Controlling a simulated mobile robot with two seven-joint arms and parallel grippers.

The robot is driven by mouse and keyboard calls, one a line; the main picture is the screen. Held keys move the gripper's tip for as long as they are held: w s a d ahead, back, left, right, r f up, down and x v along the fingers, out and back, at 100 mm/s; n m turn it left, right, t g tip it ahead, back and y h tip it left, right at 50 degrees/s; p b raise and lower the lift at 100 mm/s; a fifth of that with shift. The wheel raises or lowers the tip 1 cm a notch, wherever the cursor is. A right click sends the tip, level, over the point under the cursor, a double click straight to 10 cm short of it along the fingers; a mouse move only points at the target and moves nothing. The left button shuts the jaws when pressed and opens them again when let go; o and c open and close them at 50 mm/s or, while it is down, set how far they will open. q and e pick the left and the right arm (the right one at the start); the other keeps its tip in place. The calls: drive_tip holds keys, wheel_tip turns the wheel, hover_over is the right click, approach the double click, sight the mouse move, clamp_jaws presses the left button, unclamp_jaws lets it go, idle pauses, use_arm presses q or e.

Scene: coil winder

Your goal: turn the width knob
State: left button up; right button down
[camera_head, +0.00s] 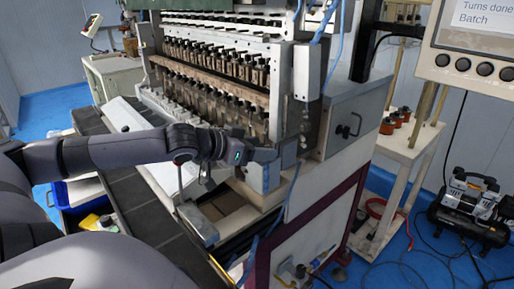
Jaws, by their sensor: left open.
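My left arm reaches in from the left, across the front of the coil winder (346,122). My left gripper (272,155) is open, close to the small fittings on the grey end plate at the winder's front right corner. I see nothing held in it, and I cannot tell whether it touches the plate. Small rounded knob-like parts (303,114) show on that plate, just right of and above the gripper. Several round black knobs (484,69) sit below the screen of the control panel (440,42) at the upper right. No label shows which one is the width knob. My right gripper is not in view.
Rows of winding spindles (215,60) lie behind my left arm. A black compressor (471,205) stands on the blue floor at the right, with hoses and cables around it. A blue bin (75,215) is at the lower left.

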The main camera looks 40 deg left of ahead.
use_arm(q)
drive_tip(key=shift+s, duration=0.15)
drive_tip(key=v, duration=0.7)
idle(0.4)
drive_tip(key=shift+c, duration=0.2)
